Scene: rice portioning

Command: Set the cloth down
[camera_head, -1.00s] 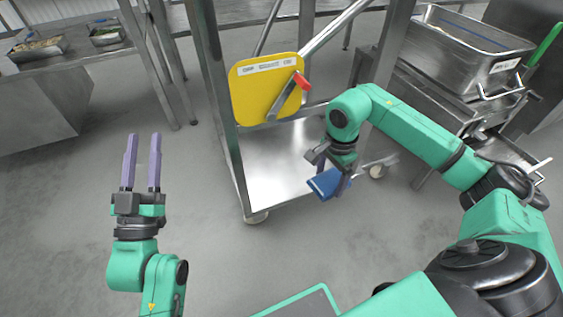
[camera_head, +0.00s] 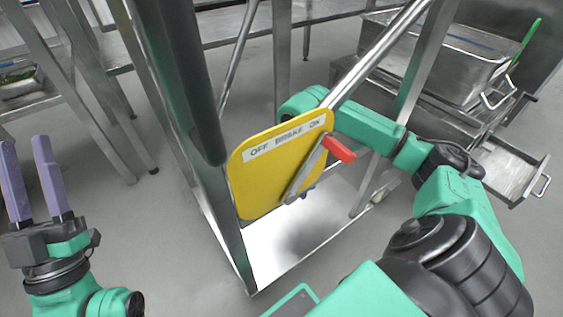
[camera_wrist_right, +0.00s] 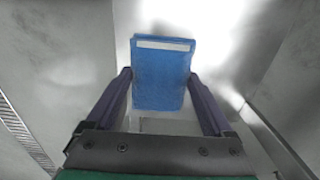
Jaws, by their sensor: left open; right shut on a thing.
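The blue cloth (camera_wrist_right: 160,92), a folded rectangle with a white strip near its far edge, is between the fingers of my right gripper (camera_wrist_right: 159,76) in the right wrist view. The gripper is shut on it, over a bright metal surface. Whether the cloth touches that surface I cannot tell. In the head view the yellow brake plate hides my right gripper and nearly all of the cloth, above the cart's lower shelf (camera_head: 268,240). My left gripper (camera_head: 25,142) is open and empty at the left edge, apart from the cart.
The yellow plate (camera_head: 262,188), marked "OFF BRAKE ON", with a red-tipped lever (camera_head: 338,149), stands in front of my right forearm. Cart posts (camera_head: 190,85) rise beside it. A steel container (camera_head: 435,60) stands at the back right. Grey floor is clear between left gripper and cart.

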